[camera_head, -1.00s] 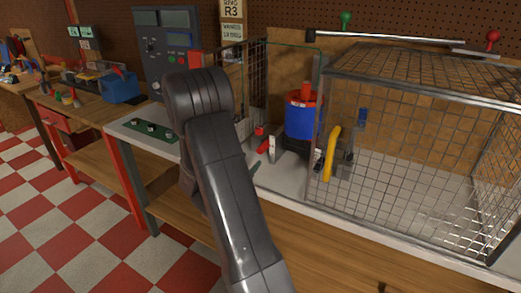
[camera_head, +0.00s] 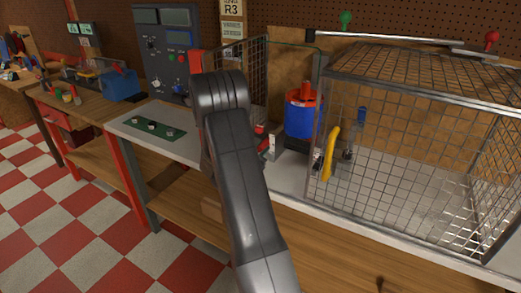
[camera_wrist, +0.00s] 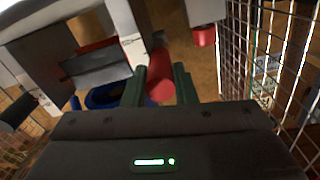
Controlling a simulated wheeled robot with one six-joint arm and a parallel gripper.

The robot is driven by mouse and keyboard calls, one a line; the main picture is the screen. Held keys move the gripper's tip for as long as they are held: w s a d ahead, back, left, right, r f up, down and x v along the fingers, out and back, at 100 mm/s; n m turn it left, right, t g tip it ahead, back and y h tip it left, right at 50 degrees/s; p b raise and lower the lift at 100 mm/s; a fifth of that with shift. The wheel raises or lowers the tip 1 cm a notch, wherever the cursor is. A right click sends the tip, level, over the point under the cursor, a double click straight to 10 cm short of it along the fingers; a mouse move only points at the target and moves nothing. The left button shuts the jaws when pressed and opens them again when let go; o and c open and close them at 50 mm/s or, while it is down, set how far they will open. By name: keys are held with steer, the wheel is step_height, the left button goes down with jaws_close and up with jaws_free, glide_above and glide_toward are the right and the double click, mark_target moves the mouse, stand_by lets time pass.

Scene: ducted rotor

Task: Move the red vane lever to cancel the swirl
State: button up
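The red vane lever is partly hidden behind my arm in the head view, where a red handle (camera_head: 262,145) shows just right of the arm. In the wrist view a red rounded handle (camera_wrist: 160,87) lies in the gap between the two green fingers of my gripper (camera_wrist: 161,75). The fingers stand apart; I cannot tell whether they touch the red part. A second red knob (camera_wrist: 204,37) hangs from a pale block farther up and right. In the head view my gripper is hidden behind my arm. The blue and red rotor housing (camera_head: 300,115) stands right of it.
A wire mesh cage (camera_head: 400,150) fills the right of the bench, with a yellow handle (camera_head: 331,153) at its left. A control panel (camera_head: 165,50) stands behind on the left. Mesh (camera_wrist: 235,50) also lies close on the right in the wrist view.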

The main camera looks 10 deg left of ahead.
jaws_close()
steer(key=shift+r+g+p, duration=0.3)
steer(key=shift+r+p, duration=0.45)
steer(key=shift+p, duration=0.2)
steer(key=shift+g, duration=0.4)
steer(key=shift+w+d+r+p, duration=0.15)
steer(key=shift+r+p, duration=0.1)
steer(key=shift+r, duration=0.4)
steer(key=shift+w+a+r+p, duration=0.1)
steer(key=shift+w+r+p, duration=0.15)
steer(key=shift+r, duration=0.45)
steer(key=shift+w+d+r+p, duration=0.1)
steer(key=shift+r+p, duration=0.15)
steer(key=shift+r, duration=0.4)
steer(key=o, duration=0.6)
jaws_free()
steer(key=shift+o, duration=0.6)
steer(key=shift+f, duration=0.1)
steer(key=shift+s, duration=0.15)
